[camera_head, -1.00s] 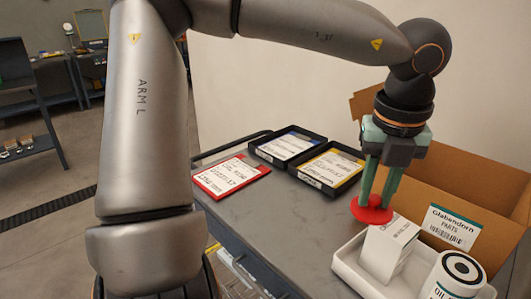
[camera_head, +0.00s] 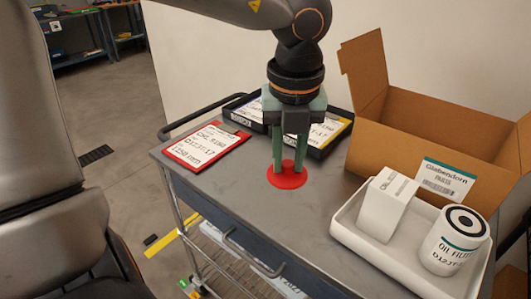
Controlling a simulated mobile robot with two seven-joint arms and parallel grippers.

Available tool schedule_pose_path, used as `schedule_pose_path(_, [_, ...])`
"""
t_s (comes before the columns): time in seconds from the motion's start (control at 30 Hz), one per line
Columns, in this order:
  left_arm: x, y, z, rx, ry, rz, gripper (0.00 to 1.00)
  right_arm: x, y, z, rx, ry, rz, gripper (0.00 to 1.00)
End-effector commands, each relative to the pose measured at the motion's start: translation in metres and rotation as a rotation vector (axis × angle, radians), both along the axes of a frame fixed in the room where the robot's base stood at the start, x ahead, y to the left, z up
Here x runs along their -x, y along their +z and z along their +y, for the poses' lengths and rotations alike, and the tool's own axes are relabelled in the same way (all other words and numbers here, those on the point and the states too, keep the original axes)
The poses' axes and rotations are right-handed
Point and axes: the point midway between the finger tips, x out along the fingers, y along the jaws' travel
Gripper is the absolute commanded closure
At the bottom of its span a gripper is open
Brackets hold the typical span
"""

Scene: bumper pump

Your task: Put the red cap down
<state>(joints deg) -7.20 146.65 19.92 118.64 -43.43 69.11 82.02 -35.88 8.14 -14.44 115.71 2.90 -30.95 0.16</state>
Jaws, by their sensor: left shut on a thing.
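The red cap (camera_head: 286,179) is a flat round disc near the middle of the grey cart top (camera_head: 240,198). My left gripper (camera_head: 289,168) points straight down with its green fingers shut on the cap's middle. The cap is at or just above the cart top; I cannot tell whether it touches. My right gripper is not in the head view.
A white tray (camera_head: 342,232) at the right holds a white box (camera_head: 387,204) and an oil filter can (camera_head: 455,241). An open cardboard box (camera_head: 420,150) stands behind it. A red-framed card (camera_head: 206,146) lies left; black trays (camera_head: 330,142) with cards sit behind my gripper. Cart top around the cap is clear.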

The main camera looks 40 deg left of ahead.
Motion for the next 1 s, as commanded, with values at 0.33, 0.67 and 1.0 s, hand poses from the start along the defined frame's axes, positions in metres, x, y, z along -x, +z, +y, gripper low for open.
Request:
schedule_pose_path(0.33, [-0.047,-0.033,0.056,0.003,0.004,0.005,1.0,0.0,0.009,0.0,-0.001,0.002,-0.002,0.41])
schedule_pose_path(0.67, [-0.081,-0.085,0.096,0.0,0.001,0.003,1.0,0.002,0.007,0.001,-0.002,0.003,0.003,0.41])
schedule_pose_path(1.0, [-0.088,-0.113,0.106,-0.001,-0.001,0.004,1.0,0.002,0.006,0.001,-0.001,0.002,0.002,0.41])
